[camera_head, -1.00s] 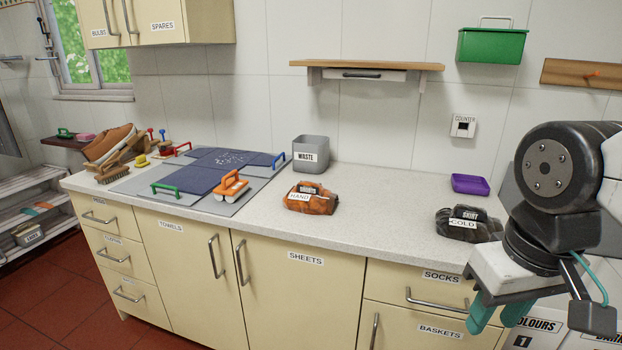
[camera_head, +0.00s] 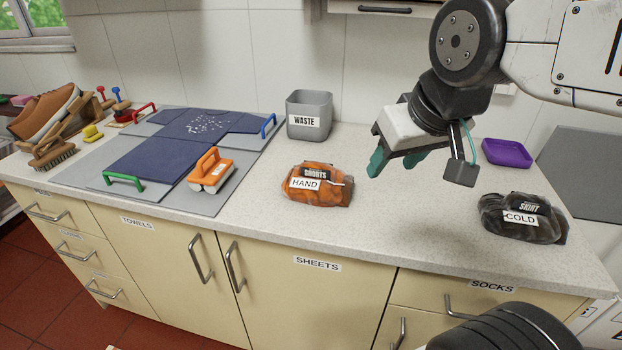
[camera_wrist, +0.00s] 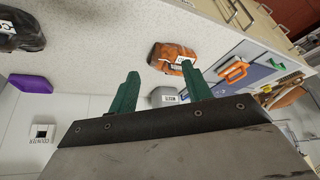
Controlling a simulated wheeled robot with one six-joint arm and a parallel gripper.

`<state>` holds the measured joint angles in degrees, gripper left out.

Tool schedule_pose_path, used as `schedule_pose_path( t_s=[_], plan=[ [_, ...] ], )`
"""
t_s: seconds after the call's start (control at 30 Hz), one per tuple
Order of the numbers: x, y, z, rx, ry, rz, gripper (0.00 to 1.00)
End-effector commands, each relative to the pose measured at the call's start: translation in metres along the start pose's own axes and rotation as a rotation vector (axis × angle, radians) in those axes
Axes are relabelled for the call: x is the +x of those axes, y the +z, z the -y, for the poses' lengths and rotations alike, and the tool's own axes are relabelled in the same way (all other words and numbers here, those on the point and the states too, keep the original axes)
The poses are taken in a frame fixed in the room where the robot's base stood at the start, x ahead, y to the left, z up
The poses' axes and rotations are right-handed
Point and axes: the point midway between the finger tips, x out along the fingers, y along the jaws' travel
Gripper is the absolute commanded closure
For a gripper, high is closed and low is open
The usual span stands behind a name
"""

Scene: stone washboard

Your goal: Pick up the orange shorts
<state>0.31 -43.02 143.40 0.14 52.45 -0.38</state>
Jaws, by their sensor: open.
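The orange shorts (camera_head: 318,186) lie bundled on the worktop in front of the waste bin, with a black "SHORTS" label and a white "HAND" tag on them. They also show in the wrist view (camera_wrist: 172,54), beyond the fingers. My gripper (camera_head: 392,160) is open and empty, above the worktop to the right of the shorts and apart from them. Its two green fingers show in the wrist view (camera_wrist: 160,92), spread apart.
A grey waste bin (camera_head: 309,117) stands behind the shorts. An orange-handled brush (camera_head: 211,171) rests on the grey board to the left. A dark skirt bundle (camera_head: 522,218) and a purple tray (camera_head: 507,153) are to the right. The worktop between shorts and skirt is clear.

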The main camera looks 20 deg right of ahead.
Motion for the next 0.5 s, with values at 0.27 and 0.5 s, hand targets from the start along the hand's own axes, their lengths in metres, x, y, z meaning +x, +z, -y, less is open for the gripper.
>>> schedule_pose_path(
  t_s=[0.27,0.5],
  plan=[
    [0.034,-0.012,0.012,-0.163,-0.157,0.111,0.51],
    [0.08,-0.031,0.027,-0.358,-0.429,0.149,0.51]
  ],
)
